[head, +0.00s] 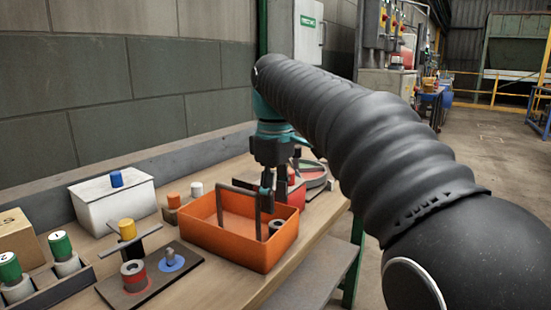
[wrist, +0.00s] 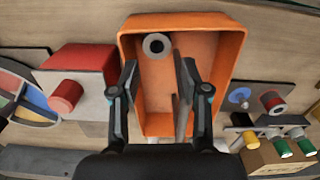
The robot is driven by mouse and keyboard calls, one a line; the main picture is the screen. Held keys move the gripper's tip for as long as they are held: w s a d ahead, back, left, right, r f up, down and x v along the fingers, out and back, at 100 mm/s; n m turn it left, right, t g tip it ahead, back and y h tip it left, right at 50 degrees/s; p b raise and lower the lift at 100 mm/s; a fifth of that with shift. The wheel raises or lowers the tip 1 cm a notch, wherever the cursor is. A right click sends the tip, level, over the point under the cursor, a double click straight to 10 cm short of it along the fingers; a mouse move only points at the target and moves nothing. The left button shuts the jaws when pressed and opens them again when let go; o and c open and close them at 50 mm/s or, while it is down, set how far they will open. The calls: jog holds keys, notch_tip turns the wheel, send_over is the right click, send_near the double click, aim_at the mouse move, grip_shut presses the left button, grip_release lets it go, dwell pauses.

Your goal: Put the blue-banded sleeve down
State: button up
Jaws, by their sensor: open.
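A grey hollow sleeve (head: 277,228) stands in the right part of the orange tray (head: 232,250). It also shows in the wrist view (wrist: 147,46), near the tray's far end, with its dark hole facing up. I cannot make out a blue band on it. My gripper (head: 266,193) is above the tray, fingers pointing down. A dark plate (head: 152,280) has a blue spot with a bare pin (head: 171,259) and a red-banded sleeve (head: 133,271).
A grey upright bar or handle (head: 239,189) crosses the tray near my gripper. A red box (wrist: 90,72) stands beside the tray. The bench's front edge is close.

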notch_tip(320, 180, up, 8)
jog(key=p, duration=0.2)
jog(key=s+d+f+m+t, duration=0.2)
jog(key=s+d+f+m, duration=0.3)
jog(key=s+f, duration=0.5)
jog(key=s+d+f+m+t, duration=0.3)
jog(key=s+d+f+m, duration=0.3)
jog(key=s+f, duration=0.5)
notch_tip(320, 180, down, 2)
jog(key=shift+s+d+f+m+t, duration=0.2)
jog(key=shift+d+m+t, duration=0.1)
jog(key=shift+d, duration=0.65)
